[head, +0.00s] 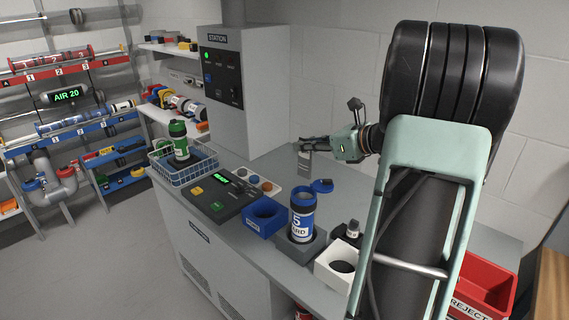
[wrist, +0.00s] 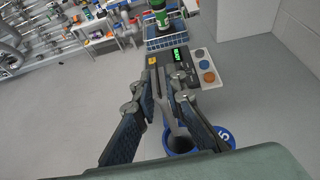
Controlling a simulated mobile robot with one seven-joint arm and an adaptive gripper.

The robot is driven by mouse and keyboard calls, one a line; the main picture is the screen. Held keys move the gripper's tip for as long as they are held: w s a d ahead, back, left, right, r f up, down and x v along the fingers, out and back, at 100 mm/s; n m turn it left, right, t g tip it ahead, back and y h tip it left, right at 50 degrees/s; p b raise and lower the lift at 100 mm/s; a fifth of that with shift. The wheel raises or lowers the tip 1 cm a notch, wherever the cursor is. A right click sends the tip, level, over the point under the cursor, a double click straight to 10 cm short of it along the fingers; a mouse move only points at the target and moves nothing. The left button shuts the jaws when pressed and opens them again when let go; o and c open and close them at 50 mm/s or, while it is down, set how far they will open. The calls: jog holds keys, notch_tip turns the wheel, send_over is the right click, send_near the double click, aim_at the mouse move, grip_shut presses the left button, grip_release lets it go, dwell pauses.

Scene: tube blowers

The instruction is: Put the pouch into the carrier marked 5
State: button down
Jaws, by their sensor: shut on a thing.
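The blue carrier marked 5 (head: 302,222) stands upright in a dark holder on the counter, its top open. Its blue rim shows at the bottom of the wrist view (wrist: 182,153). A blue lid (head: 322,186) lies beside it; in the wrist view the lid (wrist: 226,135) shows a 5. My gripper (head: 304,146) is above and behind the carrier, apart from it. It is shut on a thin grey pouch (head: 305,165) that hangs below the fingertips. The pouch is a narrow grey strip between the fingers in the wrist view (wrist: 172,118).
A wire basket (head: 183,166) holds a green carrier (head: 179,142). A white box (head: 338,266) and red reject bin (head: 482,284) are at right.

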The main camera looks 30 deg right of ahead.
aim_at(311, 161)
jog(key=shift+f+b, duration=1.95)
jog(key=shift+f, duration=0.4)
jog(key=shift+f, duration=0.15)
notch_tip(311, 161, down, 7)
jog(key=b, duration=0.5)
jog(key=c, duration=1.9)
grip_release()
jog(key=shift+d, duration=0.1)
jog(key=v, duration=1.2)
